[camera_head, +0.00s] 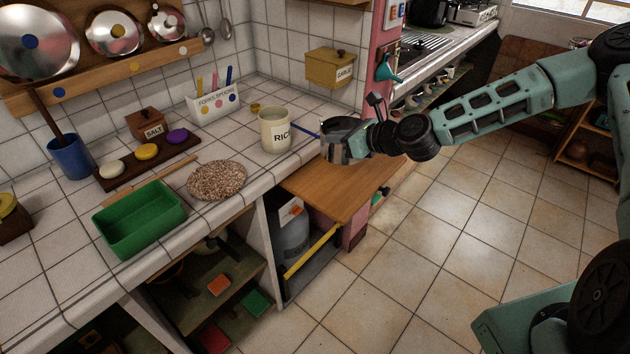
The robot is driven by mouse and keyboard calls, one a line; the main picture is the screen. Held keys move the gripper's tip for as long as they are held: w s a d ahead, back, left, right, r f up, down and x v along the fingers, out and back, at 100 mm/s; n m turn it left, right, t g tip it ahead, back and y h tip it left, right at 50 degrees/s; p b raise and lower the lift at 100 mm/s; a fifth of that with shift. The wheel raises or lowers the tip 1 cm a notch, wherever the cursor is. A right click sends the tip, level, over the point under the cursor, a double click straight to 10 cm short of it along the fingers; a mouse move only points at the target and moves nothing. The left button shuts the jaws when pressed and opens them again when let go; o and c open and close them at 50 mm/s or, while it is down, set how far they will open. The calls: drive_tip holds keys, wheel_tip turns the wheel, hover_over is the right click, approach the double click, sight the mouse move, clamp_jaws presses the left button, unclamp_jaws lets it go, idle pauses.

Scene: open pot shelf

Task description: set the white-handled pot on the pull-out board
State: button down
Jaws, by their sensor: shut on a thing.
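My gripper (332,151) is at the left end of my arm, low over the back part of the wooden pull-out board (330,188), beside the counter edge. No white handle shows clearly, so I cannot tell whether this is the white-handled pot. I cannot tell whether it touches the board. The front of the board is bare.
The RICE canister (275,131) stands close left of my gripper. A speckled round mat (217,180) and a green tray (140,219) lie on the tiled counter. Below, an open shelf (240,285) holds coloured squares and dark shapes. Floor right of the board is clear.

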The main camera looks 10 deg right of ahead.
drive_tip(key=shift+a+f+p, duration=0.15)
drive_tip(key=shift+f+p, duration=0.2)
drive_tip(key=shift+f, duration=1.25)
drive_tip(key=shift+a+f+p, duration=0.15)
drive_tip(key=shift+f+p, duration=0.15)
drive_tip(key=shift+f, duration=1.35)
drive_tip(key=shift+a+f+p, duration=0.15)
drive_tip(key=shift+f+p, duration=0.2)
drive_tip(key=shift+f, duration=1.25)
drive_tip(key=shift+f, duration=0.2)
drive_tip(key=c, duration=1.6)
unclamp_jaws()
drive_tip(key=shift+s, duration=0.1)
drive_tip(key=shift+r, duration=0.1)
